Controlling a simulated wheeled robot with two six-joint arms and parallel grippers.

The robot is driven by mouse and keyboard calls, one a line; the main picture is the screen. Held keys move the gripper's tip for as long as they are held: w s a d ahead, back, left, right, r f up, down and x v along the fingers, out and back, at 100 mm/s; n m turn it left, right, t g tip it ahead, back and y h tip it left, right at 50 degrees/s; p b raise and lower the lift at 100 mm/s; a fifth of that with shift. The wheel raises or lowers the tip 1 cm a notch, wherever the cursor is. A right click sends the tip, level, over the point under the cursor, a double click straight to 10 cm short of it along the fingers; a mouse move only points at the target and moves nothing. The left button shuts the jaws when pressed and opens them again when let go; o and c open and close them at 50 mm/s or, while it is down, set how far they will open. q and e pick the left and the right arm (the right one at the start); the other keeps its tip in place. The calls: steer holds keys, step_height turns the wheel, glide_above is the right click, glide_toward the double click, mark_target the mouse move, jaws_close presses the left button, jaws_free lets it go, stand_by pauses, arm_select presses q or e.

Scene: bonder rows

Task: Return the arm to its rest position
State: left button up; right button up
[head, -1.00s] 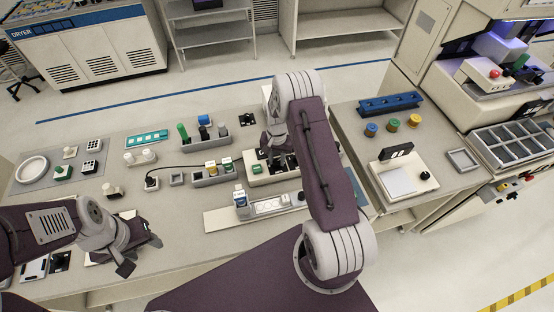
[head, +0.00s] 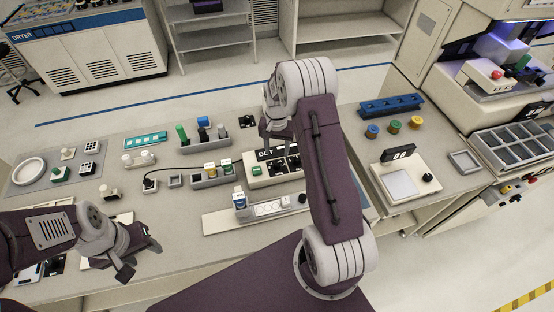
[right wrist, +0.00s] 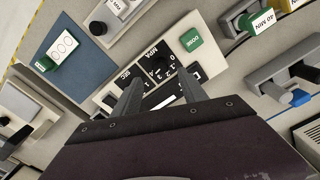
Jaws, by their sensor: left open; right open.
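My right arm reaches over the bench in the head view. Its gripper (head: 278,138) is partly hidden behind its own wrist and hangs above a white control box (head: 262,181). In the right wrist view the two fingers (right wrist: 160,88) are spread apart with nothing between them. Behind them shows the box face with a green DONE button (right wrist: 190,40) and a black knob (right wrist: 156,64). My left gripper (head: 140,256) is open and empty over the front left of the bench.
Blocks in grey holders (head: 208,180) stand left of the control box. A strip with white round marks (head: 268,208) lies in front of it. At right are a blue rack (head: 391,105), coloured knobs and a compartment tray (head: 510,150).

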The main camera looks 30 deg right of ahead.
steer(key=shift+r, duration=0.8)
